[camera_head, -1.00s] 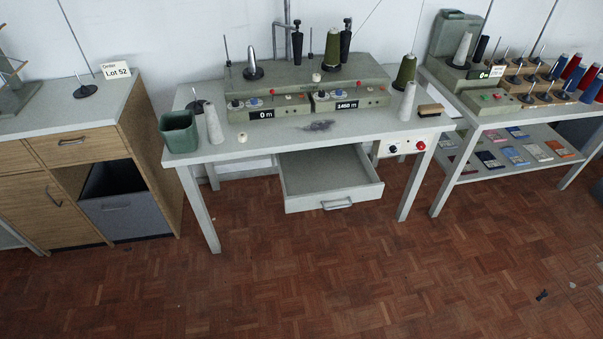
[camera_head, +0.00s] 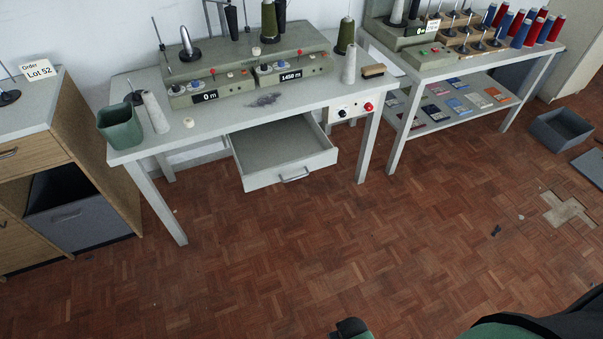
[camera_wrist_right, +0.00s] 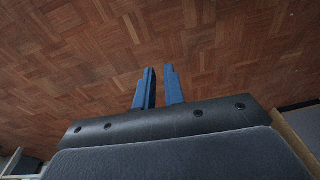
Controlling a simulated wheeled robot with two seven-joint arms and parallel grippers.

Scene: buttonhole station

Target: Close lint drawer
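The lint drawer (camera_head: 262,178) is a grey-green drawer under the worktable (camera_head: 225,122) in the head view. It is pulled well out toward the front, and its inside looks empty. A grey bar handle (camera_head: 295,176) is on its front. My right gripper (camera_wrist_right: 159,70) shows in the right wrist view with two blue fingers. A narrow gap with bare floor behind it lies between them, and nothing is held. The drawer is not clearly seen in that view. My left gripper is in neither view.
A green bin (camera_head: 120,126), thread cones and the winding machine (camera_head: 250,75) are on the tabletop. A wooden cabinet (camera_head: 110,180) stands left; a shelf table (camera_head: 470,65) stands right. A grey crate (camera_head: 561,132) lies far right. The parquet floor before the drawer is clear.

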